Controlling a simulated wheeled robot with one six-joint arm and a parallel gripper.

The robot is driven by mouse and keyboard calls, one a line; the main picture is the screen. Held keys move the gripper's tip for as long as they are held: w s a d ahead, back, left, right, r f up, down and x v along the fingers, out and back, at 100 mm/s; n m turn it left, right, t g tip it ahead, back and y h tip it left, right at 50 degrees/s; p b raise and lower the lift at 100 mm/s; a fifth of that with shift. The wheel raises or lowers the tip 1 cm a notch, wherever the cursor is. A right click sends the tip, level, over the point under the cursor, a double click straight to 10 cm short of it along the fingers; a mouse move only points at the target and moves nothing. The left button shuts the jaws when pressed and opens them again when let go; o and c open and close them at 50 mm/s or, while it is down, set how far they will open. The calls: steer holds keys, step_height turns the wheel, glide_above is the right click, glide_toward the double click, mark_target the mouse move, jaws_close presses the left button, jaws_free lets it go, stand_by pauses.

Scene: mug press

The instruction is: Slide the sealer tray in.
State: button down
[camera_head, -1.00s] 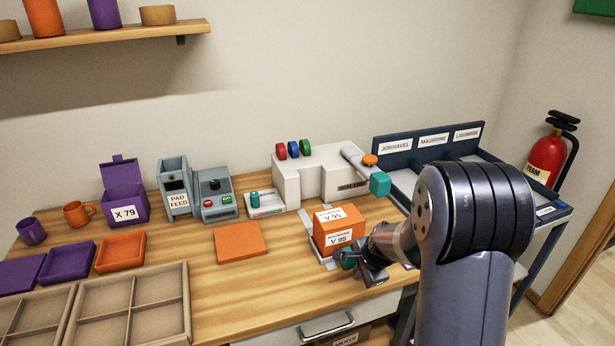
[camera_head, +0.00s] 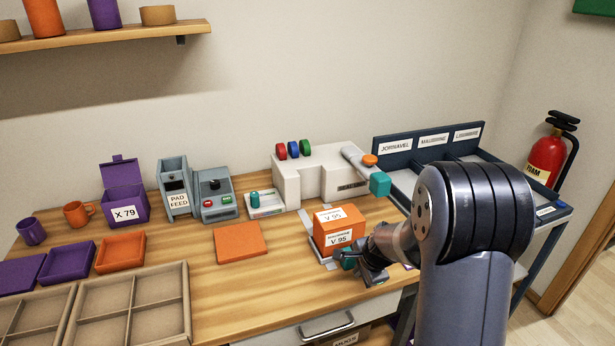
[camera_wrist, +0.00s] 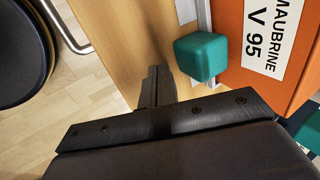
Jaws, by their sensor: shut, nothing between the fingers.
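The sealer tray (camera_head: 325,258) is a pale plate in front of the white sealer (camera_head: 308,177); it is mostly hidden under an orange box (camera_head: 337,231) labelled V 95. A teal knob (camera_head: 348,259) sits at the tray's front. In the wrist view the teal knob (camera_wrist: 201,57) is beside the orange box (camera_wrist: 278,50). My gripper (camera_head: 366,281) is shut and empty, low at the bench's front edge, close to the knob. In the wrist view my gripper fingers (camera_wrist: 158,82) are together, left of the knob, with a small gap showing.
The sealer has a lever with a teal grip (camera_head: 380,184) at its right. An orange lid (camera_head: 240,242) lies flat to the left of the tray. A drawer handle (camera_head: 327,325) juts out below the bench edge. Bare wood lies in front of the orange lid.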

mark_target(338, 214)
steer(key=shift+w, duration=0.1)
steer(key=shift+w+a+r+p, duration=0.1)
steer(key=shift+w+a+p, duration=0.65)
steer(key=shift+w, duration=1)
steer(key=shift+w+a+f+p, duration=0.1)
steer(key=shift+w+a+p, duration=0.3)
steer(key=shift+w+p, duration=0.95)
steer(key=shift+w+a+r+p, duration=0.1)
steer(key=shift+w+a+p, duration=0.45)
steer(key=shift+w, duration=1.55)
steer(key=shift+w+a+p, duration=0.15)
steer(key=shift+w+a, duration=0.2)
steer(key=shift+w, duration=0.65)
steer(key=shift+w+a+p, duration=0.15)
steer(key=shift+w+a, duration=0.15)
steer(key=shift+w, duration=0.75)
steer(key=shift+w+a+p, duration=0.15)
steer(key=shift+w+a, duration=0.2)
steer(key=shift+w, duration=0.65)
steer(key=shift+s+d+b, duration=0.2)
steer(key=shift+s+d, duration=0.05)
steer(key=shift+s, duration=0.55)
steer(key=shift+s+d+b, duration=0.2)
steer(key=shift+s+d, duration=0.05)
steer(key=shift+s, duration=0.5)
steer(key=shift+r+p, duration=2.65)
steer(key=shift+r, duration=1.8)
steer(key=shift+f, duration=0.1)
